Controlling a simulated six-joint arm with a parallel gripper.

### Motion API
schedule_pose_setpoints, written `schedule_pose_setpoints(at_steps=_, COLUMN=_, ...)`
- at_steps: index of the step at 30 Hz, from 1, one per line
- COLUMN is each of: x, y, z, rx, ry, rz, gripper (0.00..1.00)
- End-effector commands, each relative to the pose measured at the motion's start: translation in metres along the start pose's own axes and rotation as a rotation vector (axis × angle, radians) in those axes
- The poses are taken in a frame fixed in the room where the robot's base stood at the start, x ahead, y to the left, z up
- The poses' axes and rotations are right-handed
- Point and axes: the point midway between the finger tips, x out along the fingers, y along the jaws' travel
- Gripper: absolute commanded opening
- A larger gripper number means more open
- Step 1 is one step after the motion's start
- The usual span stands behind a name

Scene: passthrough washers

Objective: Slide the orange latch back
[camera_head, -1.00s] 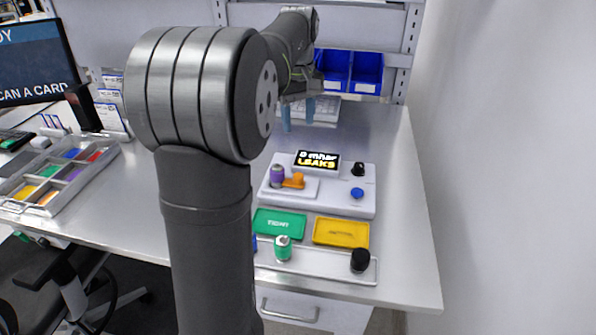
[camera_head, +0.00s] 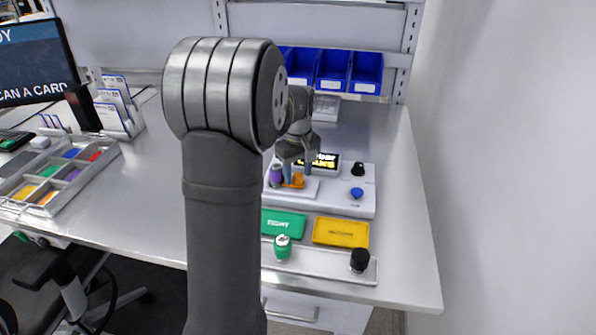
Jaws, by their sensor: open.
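The orange latch (camera_head: 298,181) sits on the white test device (camera_head: 335,198), just right of a purple cylinder (camera_head: 276,175). My gripper (camera_head: 297,177) points down at the latch. Its two bluish fingers are apart, one on the latch's left between it and the purple cylinder, the other at its right. I cannot tell whether either finger touches the latch. My gripper's body covers part of the device's display (camera_head: 325,161).
A black knob (camera_head: 357,168) and a blue button (camera_head: 357,193) are on the device's right. In front lie a green tray (camera_head: 283,224), a yellow tray (camera_head: 341,233), and a rack (camera_head: 320,264) with a green-capped cylinder (camera_head: 282,247) and a black one (camera_head: 360,260). Blue bins (camera_head: 333,70) stand behind.

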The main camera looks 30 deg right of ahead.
Motion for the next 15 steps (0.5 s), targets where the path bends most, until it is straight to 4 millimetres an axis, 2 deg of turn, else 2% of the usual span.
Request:
schedule_pose_setpoints(at_steps=7, x=0.0009, y=0.0, z=-0.0001, rx=0.0, ry=0.0, rz=0.0, gripper=0.48)
schedule_pose_setpoints(at_steps=8, x=0.0009, y=0.0, z=-0.0001, rx=0.0, ry=0.0, rz=0.0, gripper=0.45)
schedule_pose_setpoints(at_steps=15, x=0.0006, y=0.0001, z=-0.0001, rx=0.0, ry=0.0, rz=0.0, gripper=0.0)
